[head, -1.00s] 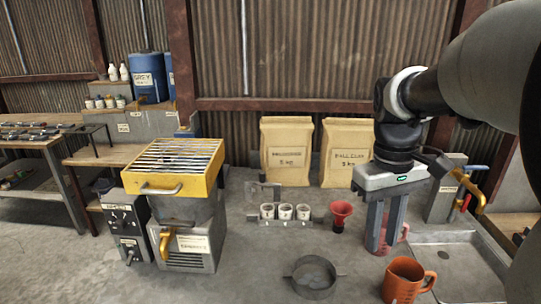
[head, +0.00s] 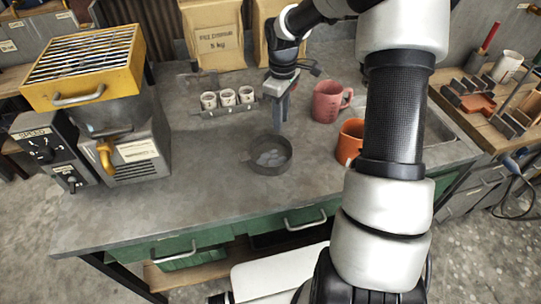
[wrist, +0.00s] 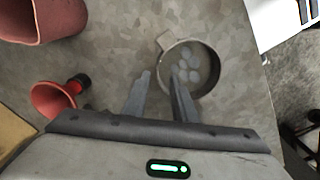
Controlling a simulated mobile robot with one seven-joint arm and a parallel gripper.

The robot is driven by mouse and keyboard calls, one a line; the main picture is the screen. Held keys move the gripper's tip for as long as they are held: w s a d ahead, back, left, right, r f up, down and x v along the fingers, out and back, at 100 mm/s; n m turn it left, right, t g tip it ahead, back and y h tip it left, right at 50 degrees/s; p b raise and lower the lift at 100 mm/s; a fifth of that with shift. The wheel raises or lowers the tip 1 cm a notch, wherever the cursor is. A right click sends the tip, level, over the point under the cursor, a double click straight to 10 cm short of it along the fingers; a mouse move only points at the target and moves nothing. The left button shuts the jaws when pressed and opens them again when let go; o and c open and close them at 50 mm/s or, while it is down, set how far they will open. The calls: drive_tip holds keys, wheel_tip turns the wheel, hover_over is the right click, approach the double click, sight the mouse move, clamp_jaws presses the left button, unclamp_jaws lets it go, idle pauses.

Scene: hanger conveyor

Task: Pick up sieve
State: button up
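The sieve (head: 268,172) is a round, shallow dark-grey pan with a short handle, standing on the grey worktop. Several pale round patches show inside it. It also shows in the wrist view (wrist: 215,62), just beyond my fingers. My gripper (head: 280,130) points down at the sieve's far side in the head view. In the wrist view my gripper (wrist: 159,73) has its fingers apart, with nothing held between them. The right fingertip overlaps the sieve's near-left rim in the picture; I cannot tell whether they touch.
A pink jug (head: 327,103) and an orange mug (head: 349,142) stand right of the sieve. A red funnel (wrist: 52,98) shows in the wrist view. A rack with three white cups (head: 228,97) stands behind, left. The yellow-topped machine (head: 85,65) is at left. Worktop left of the sieve is clear.

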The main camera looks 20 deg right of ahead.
sight(271, 154)
wheel_tip(271, 154, down, 8)
drive_tip(key=shift+w+f, duration=0.15)
clamp_jaws()
idle(0.3)
